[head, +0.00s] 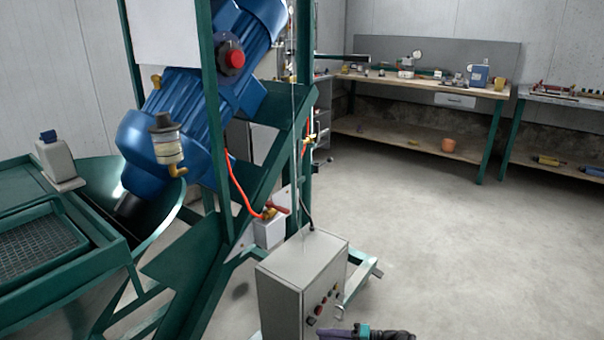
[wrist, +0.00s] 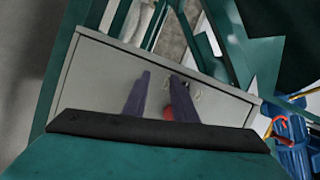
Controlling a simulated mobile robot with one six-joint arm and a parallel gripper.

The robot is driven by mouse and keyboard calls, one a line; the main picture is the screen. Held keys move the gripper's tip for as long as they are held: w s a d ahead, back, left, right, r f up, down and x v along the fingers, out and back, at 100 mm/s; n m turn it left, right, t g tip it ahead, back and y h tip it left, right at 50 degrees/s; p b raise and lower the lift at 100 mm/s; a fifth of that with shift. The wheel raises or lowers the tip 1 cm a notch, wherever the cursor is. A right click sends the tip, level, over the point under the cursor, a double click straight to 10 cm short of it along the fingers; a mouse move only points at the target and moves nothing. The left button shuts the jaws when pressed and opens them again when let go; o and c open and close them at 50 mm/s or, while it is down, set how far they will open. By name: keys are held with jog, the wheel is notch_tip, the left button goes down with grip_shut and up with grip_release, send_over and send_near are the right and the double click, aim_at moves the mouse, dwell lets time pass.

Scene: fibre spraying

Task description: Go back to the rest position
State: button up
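My gripper (wrist: 160,80) shows in the wrist view as two purple fingers with a gap between them. It is open, and nothing is held in the gap. Behind the fingers is the grey control box (wrist: 85,85), with a red button (wrist: 168,113) partly visible between them. In the head view the control box (head: 283,295) stands at the lower middle, with buttons on its right face. A purple and dark part of my arm (head: 365,333) shows at the bottom edge, just right of the box.
A green machine frame (head: 213,150) with a blue motor (head: 185,105) fills the left side. A white jug (head: 57,158) stands on the green housing. A workbench (head: 420,85) with tools runs along the back wall. The concrete floor (head: 470,240) at right is clear.

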jog(key=s+a+f+n+g+h+p, duration=0.1)
jog(key=s+a+g+h+p, duration=0.3)
jog(key=s, duration=0.8)
jog(key=s+a+n+g+h+p, duration=0.15)
jog(key=s+g+p, duration=0.35)
jog(key=s, duration=0.7)
jog(key=s+d+h+p, duration=0.4)
jog(key=s+h, duration=0.1)
jog(key=s, duration=0.5)
jog(key=s+d+m+h, duration=0.1)
jog(key=s+d+h, duration=0.2)
jog(key=d, duration=0.7)
jog(key=shift+s+f+g+h, duration=0.3)
jog(key=shift+f+h, duration=0.1)
jog(key=shift+h, duration=0.35)
jog(key=shift+o, duration=0.5)
jog(key=shift+m, duration=0.25)
